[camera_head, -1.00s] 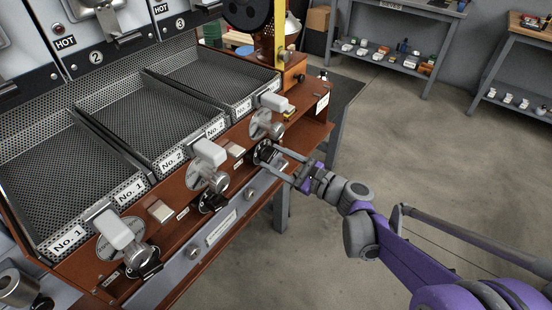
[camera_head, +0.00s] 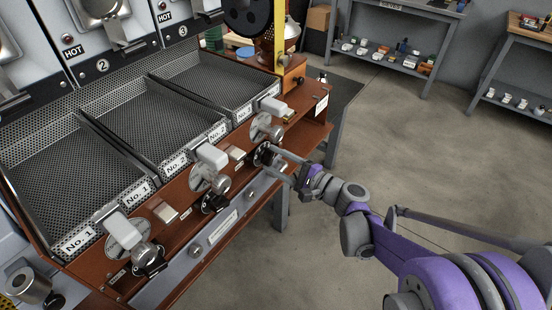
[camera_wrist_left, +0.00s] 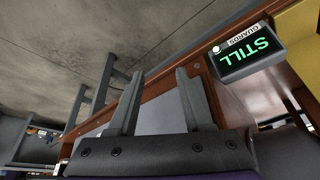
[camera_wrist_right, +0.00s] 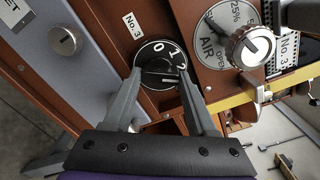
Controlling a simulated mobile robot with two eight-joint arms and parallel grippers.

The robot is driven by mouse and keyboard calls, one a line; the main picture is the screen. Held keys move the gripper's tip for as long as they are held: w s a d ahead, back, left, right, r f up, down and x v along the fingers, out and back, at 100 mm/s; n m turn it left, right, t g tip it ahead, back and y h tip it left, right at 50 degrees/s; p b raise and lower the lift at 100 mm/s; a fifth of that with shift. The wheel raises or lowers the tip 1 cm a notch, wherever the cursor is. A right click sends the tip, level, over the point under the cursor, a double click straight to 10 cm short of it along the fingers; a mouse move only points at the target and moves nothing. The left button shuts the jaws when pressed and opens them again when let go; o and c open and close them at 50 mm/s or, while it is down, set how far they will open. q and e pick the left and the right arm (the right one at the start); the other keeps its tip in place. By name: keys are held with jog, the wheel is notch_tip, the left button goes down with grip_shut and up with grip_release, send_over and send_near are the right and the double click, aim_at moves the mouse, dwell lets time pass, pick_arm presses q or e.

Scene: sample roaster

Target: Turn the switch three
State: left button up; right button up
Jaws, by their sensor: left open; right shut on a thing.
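Switch three is a black round dial with a bar knob, marked 0, 1 and 2. It shows in the right wrist view (camera_wrist_right: 160,52) under a "No. 3" label, and in the head view (camera_head: 262,156) on the roaster's front panel. My right gripper (camera_head: 270,163) is at it, its two fingers on either side of the knob in the right wrist view (camera_wrist_right: 160,76), shut on it. The fingers partly hide the dial. My left gripper (camera_wrist_left: 160,72) is open and empty in the left wrist view, and out of the head view.
A round AIR dial (camera_wrist_right: 215,42) with a metal knob (camera_wrist_right: 250,44) sits beside the switch. Other switches and handles line the brown panel (camera_head: 180,222). A green-lit "STILL" sign (camera_wrist_left: 250,50) is near my left gripper. The floor right of the roaster is clear.

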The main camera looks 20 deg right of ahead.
jog(key=n+p, duration=0.1)
jog(key=n, duration=0.4)
jog(key=shift+r+n, duration=0.1)
jog(key=shift+n, duration=0.2)
jog(key=n+p, duration=0.1)
jog(key=n, duration=0.3)
jog(key=n+p, duration=0.1)
jog(key=n, duration=0.8)
jog(key=shift+n+p, duration=0.4)
jog(key=o, duration=1.4)
jog(key=shift+c, duration=0.2)
jog(key=shift+s, duration=0.1)
